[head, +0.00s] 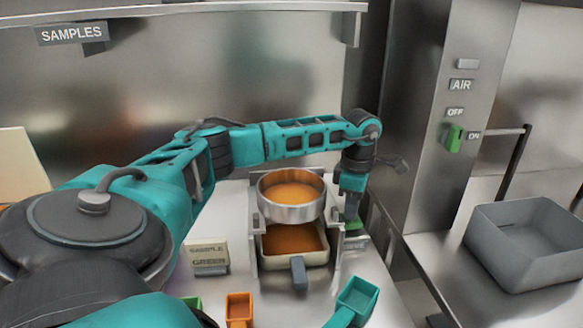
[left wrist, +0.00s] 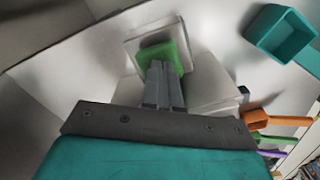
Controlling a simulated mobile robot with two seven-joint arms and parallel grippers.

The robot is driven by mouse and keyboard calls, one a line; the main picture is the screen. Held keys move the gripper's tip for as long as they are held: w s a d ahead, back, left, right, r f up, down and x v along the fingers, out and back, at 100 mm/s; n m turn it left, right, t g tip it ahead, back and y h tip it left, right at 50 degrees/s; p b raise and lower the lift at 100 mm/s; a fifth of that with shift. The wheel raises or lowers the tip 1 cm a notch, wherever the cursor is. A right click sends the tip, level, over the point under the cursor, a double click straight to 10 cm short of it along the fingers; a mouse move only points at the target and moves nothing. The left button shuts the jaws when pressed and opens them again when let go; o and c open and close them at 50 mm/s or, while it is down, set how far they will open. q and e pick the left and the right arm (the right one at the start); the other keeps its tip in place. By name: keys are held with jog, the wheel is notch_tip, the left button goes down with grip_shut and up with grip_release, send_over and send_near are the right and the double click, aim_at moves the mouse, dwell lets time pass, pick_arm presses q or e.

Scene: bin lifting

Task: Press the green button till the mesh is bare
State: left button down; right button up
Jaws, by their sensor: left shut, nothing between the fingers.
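A round metal sieve (head: 291,211) sits in a stand, with orange-brown powder (head: 293,194) covering its mesh, so no bare mesh shows. A pale tray (head: 316,258) below it holds more of the same powder. The green button (head: 353,226) is on a small box to the right of the sieve; the left wrist view also shows the button (left wrist: 180,53). My left gripper (head: 350,206) points down over it, fingers shut and empty. In the left wrist view its fingertips (left wrist: 160,68) overlap the button; I cannot tell how far it is pressed. My right gripper is not in view.
A sample card (head: 208,253) stands left of the tray. A teal scoop (head: 358,296) and an orange scoop (head: 240,306) lie in front. A grey bin (head: 526,241) is on the right counter, near a green AIR switch (head: 453,138) on the panel.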

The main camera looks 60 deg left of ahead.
pick_arm(q)
jog(key=shift+r, duration=0.45)
jog(key=shift+f, duration=0.1)
jog(key=shift+f, duration=0.7)
jog(key=shift+r+p, duration=0.5)
jog(key=shift+r, duration=0.3)
jog(key=shift+r, duration=3)
